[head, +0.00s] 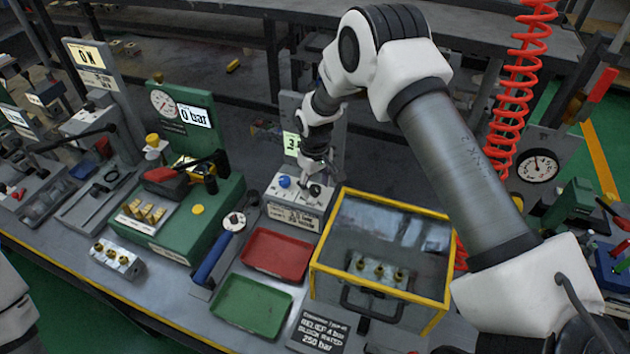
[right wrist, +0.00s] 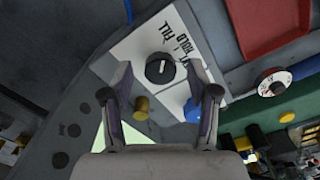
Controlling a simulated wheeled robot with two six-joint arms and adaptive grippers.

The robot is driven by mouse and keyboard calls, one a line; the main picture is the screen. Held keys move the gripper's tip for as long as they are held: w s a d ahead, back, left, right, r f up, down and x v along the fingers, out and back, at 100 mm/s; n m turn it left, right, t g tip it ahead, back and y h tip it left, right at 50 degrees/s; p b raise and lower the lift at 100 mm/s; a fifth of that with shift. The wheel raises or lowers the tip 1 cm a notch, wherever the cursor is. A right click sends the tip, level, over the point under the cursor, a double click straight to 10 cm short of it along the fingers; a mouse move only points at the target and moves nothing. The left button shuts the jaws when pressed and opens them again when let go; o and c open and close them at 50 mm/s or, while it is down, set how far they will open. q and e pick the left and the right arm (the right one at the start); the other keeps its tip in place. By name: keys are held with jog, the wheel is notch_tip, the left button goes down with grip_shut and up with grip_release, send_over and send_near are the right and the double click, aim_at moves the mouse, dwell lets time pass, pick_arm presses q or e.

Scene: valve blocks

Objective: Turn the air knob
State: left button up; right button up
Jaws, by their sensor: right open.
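The air knob (right wrist: 162,68) is a round dark knob with a white pointer line, on a white panel lettered FILL and HOLD in the right wrist view. In the head view it sits on the small grey valve block (head: 294,214), partly hidden under my right gripper (head: 313,178). In the right wrist view my right gripper (right wrist: 160,78) is open, its fingertips on either side of the knob with gaps between. I cannot tell whether they reach down to its height. A blue knob (right wrist: 193,110) and a brass fitting (right wrist: 141,108) are close by. My left gripper is out of view.
A red tray (head: 276,255), a green tray (head: 251,306) and a blue-handled tool (head: 212,257) lie in front of the block. A yellow-framed clear box (head: 381,203) stands close on the right. A green press with a gauge (head: 165,104) stands left.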

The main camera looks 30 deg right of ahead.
jog(key=shift+f, duration=0.15)
jog(key=shift+s, duration=0.1)
grip_shut()
jog(key=shift+m, duration=0.5)
jog(key=m+b, duration=0.1)
jog(key=m, duration=0.2)
jog(key=shift+m, duration=0.3)
jog(key=m, duration=0.4)
jog(key=shift+m, duration=0.3)
grip_release()
